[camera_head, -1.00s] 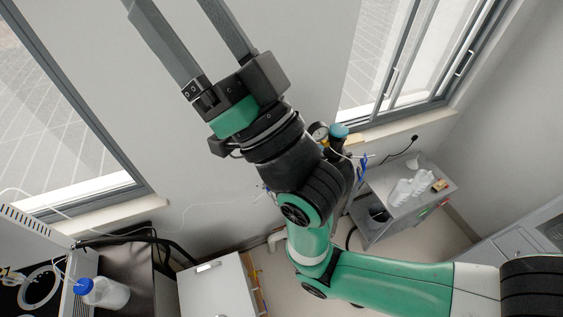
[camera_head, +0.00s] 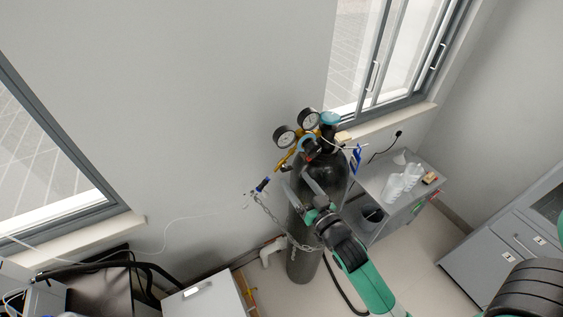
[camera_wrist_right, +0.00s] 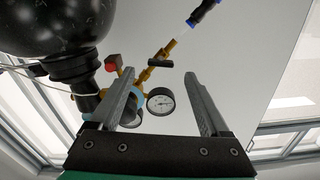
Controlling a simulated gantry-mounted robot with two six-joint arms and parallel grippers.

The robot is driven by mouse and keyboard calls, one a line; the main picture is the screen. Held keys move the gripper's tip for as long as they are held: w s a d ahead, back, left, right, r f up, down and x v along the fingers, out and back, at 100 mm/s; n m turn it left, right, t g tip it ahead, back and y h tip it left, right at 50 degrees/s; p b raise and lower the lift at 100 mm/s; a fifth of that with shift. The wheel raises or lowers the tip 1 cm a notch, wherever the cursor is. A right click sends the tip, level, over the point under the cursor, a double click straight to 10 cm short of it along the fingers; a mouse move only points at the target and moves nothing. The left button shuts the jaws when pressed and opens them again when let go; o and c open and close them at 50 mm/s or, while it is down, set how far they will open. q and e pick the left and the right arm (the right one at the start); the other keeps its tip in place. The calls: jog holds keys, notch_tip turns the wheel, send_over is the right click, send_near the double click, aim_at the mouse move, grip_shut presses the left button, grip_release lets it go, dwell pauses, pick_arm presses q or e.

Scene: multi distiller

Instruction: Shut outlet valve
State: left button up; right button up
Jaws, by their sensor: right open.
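The dark gas cylinder (camera_head: 306,255) stands by the wall, with a brass regulator and two round gauges on top. The brass outlet (camera_head: 284,161) points down and left. In the right wrist view, its black valve handle (camera_wrist_right: 160,62) lies crosswise on the brass stem (camera_wrist_right: 170,48), beyond my fingertips and apart from them. My right gripper (camera_head: 297,180) is open and empty in front of the cylinder, just below the regulator. In the wrist view its fingers (camera_wrist_right: 161,82) frame a gauge (camera_wrist_right: 160,101). My left gripper is out of view.
A blue hose connector (camera_head: 262,185) hangs left of the cylinder, beside a chain (camera_head: 270,212). A light-blue knob (camera_head: 330,118) tops the cylinder valve. A red part (camera_wrist_right: 113,62) sits beside the left finger. A grey cart (camera_head: 405,208) stands right; wall space at left is clear.

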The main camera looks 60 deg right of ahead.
aim_at(285, 166)
jog(key=x, duration=0.9)
jog(key=shift+w+d, duration=0.25)
jog(key=shift+w, duration=0.05)
grip_shut()
